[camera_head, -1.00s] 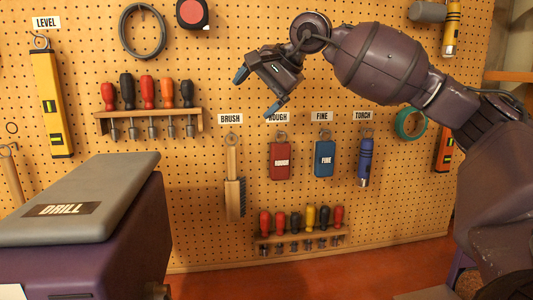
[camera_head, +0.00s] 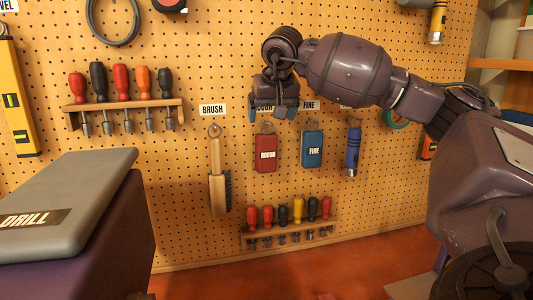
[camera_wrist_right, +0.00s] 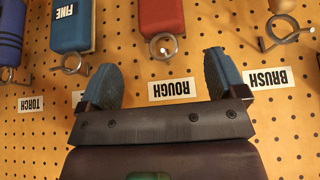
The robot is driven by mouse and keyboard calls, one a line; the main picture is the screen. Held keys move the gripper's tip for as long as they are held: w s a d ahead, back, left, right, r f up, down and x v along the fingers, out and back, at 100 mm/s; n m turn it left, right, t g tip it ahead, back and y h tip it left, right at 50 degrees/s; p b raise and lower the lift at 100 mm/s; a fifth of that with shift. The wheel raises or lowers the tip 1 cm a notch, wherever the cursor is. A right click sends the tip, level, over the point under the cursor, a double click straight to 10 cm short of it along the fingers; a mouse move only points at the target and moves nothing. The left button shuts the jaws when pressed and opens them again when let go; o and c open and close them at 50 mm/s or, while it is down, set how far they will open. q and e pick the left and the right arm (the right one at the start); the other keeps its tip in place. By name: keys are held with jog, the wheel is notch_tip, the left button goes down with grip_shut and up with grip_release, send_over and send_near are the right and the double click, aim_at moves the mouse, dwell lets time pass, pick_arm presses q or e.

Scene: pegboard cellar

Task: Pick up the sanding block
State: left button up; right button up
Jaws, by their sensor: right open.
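A red sanding block (camera_head: 265,153) marked ROUGH hangs from a hook on the pegboard. A blue sanding block (camera_head: 312,150) marked FINE hangs to its right. My right gripper (camera_head: 272,110) is open and empty, fingers pointing down, just above the red block and in front of its label. In the wrist view, which is upside down, the right gripper's fingers (camera_wrist_right: 162,72) stand apart on either side of the ROUGH label, with the red block (camera_wrist_right: 155,18) and its hook beyond the fingertips. The blue block (camera_wrist_right: 72,25) shows left of it there. My left gripper is not in view.
A brush (camera_head: 217,175) hangs left of the red block, and a blue torch (camera_head: 352,150) hangs right of the blue one. A screwdriver rack (camera_head: 290,236) sits below. A grey-lidded drill case (camera_head: 60,195) stands at front left.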

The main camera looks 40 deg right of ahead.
aim_at(267, 124)
jog(key=x, duration=0.2)
jog(key=p+x, duration=0.1)
jog(key=x, duration=0.2)
jog(key=shift+w, duration=0.4)
jog(key=shift+f, duration=0.15)
jog(key=c, duration=1.4)
